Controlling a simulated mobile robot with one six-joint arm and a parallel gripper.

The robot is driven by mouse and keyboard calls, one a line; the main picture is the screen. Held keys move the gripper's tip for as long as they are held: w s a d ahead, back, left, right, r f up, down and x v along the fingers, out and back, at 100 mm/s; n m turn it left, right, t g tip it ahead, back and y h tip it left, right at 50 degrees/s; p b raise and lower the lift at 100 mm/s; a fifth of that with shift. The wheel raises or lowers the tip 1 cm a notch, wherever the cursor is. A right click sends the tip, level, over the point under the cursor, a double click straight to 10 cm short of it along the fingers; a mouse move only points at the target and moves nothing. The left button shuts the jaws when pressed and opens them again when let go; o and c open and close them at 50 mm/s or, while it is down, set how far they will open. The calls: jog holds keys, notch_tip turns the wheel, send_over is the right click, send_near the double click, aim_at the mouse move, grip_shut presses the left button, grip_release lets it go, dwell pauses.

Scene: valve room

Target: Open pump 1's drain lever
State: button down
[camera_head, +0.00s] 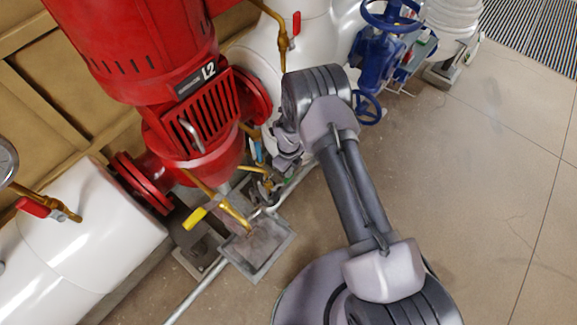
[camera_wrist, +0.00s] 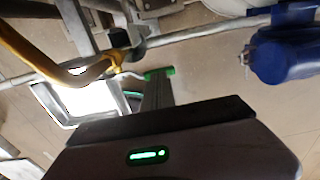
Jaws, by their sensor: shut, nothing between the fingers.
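A red pump (camera_head: 185,100) marked "L2" stands at the left in the head view; no "pump 1" label is readable. Below it, a brass drain pipe (camera_head: 228,208) with a yellow lever (camera_head: 194,218) ends over a square metal drain tray (camera_head: 262,248). A small blue handle (camera_head: 259,152) shows close to my wrist, partly hidden. I cannot tell which handle is pump 1's drain lever. My gripper (camera_wrist: 158,74) is shut and empty, its green-tipped fingers together. In the wrist view, a brass pipe (camera_wrist: 35,60) passes left of the fingertips, and the tray (camera_wrist: 48,100) lies beyond, partly covered.
White pipes (camera_head: 85,235) with a red lever (camera_head: 32,207) fill the lower left. Another red lever (camera_head: 296,25) is at the top. A blue valve (camera_head: 376,62) stands beyond my wrist. The floor (camera_head: 480,190) at the right is clear.

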jog(key=shift+f, duration=0.5)
